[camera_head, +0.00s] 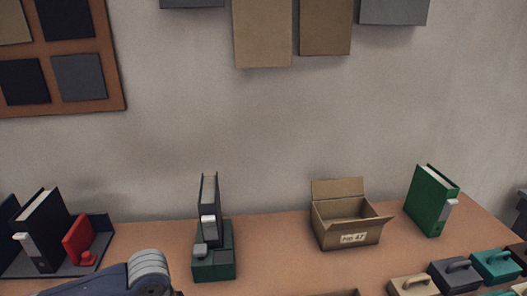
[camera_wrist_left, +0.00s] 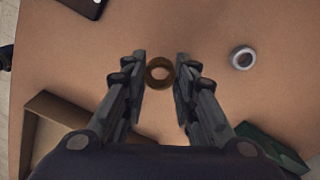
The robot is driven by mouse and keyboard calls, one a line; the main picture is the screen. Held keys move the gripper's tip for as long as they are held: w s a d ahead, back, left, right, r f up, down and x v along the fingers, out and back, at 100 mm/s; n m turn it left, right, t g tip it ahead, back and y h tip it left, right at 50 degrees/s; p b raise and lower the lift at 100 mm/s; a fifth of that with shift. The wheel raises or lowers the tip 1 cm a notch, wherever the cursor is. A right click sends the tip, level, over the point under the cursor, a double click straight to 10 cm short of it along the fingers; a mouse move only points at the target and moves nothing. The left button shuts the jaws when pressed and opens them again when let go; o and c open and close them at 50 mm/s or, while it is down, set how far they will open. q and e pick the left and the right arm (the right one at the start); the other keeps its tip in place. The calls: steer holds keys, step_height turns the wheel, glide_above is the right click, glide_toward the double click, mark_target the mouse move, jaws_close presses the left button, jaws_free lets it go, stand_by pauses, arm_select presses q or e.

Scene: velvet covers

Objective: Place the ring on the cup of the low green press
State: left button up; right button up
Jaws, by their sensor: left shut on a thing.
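A brown ring (camera_wrist_left: 160,73) sits between the fingertips of my left gripper (camera_wrist_left: 160,68), which is shut on it above the table in the left wrist view. A dark green block (camera_head: 213,268) with grey parts on top stands on the table left of centre in the head view. It looks like the low green press, but I cannot make out its cup. A green thing (camera_wrist_left: 270,145) also shows at the lower right of the left wrist view, partly hidden by my gripper. My right gripper is not in view.
A grey-white round piece (camera_wrist_left: 243,58) lies on the table to the right of the held ring. An open cardboard box (camera_head: 347,223) and a green binder (camera_head: 432,200) stand at the right. Several handled blocks (camera_head: 455,275) line the front right. A dark tray (camera_head: 100,238) holds binders at the left.

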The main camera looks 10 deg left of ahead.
arm_select(q)
step_height(320, 180, up, 7)
steer(key=p, duration=0.5)
steer(key=shift+f+p, duration=0.1)
steer(key=shift+p, duration=0.3)
steer(key=shift+d+r, duration=0.1)
steer(key=shift+r, duration=0.15)
steer(key=shift+w+d+n+b, duration=0.1)
steer(key=shift+d+n+b, duration=0.25)
steer(key=shift+b, duration=0.2)
steer(key=s+d+r+n+b, duration=0.1)
steer(key=d+r+n+b, duration=0.3)
steer(key=n, duration=0.4)
steer(key=shift+s+r+b, duration=0.15)
steer(key=shift+r+b, duration=0.15)
steer(key=shift+b, duration=0.4)
steer(key=shift+n, duration=0.25)
